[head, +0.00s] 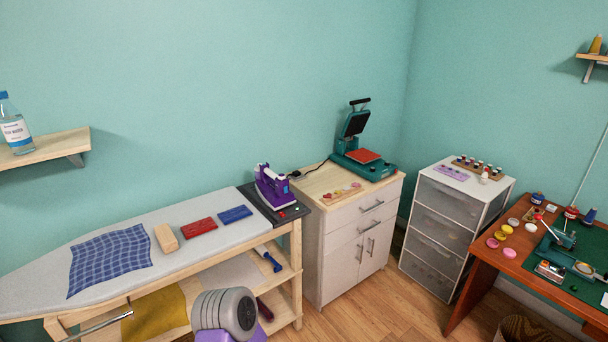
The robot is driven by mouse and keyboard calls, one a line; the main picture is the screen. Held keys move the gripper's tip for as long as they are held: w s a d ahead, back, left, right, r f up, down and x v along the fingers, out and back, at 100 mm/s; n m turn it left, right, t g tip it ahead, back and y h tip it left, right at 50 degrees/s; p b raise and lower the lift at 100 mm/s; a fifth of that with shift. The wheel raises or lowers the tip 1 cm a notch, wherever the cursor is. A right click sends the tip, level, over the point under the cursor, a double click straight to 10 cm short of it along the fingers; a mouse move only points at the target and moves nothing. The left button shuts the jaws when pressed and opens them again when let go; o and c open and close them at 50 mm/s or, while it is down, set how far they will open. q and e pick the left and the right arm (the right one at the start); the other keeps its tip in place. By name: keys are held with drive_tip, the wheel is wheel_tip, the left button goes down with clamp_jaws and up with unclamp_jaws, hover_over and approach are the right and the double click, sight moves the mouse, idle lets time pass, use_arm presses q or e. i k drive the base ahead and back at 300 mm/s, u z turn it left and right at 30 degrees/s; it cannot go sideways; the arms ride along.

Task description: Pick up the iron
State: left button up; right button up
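The iron (271,187) is purple and white. It stands on a dark pad (262,207) at the right end of the ironing board (190,212), close to the wall. Neither of my grippers shows in the head view, so nothing of mine is seen touching the iron.
A blue plaid cloth (110,258), a tan block (166,238), a red folded cloth (200,227) and a blue folded cloth (235,214) lie on the board. A cabinet (350,240) with a green heat press (362,160) stands right of it. Wooden floor (375,310) is open in front.

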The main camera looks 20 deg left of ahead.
sight(270, 189)
drive_tip(key=u, duration=0.6)
drive_tip(key=i, duration=1.4)
drive_tip(key=u, duration=1.05)
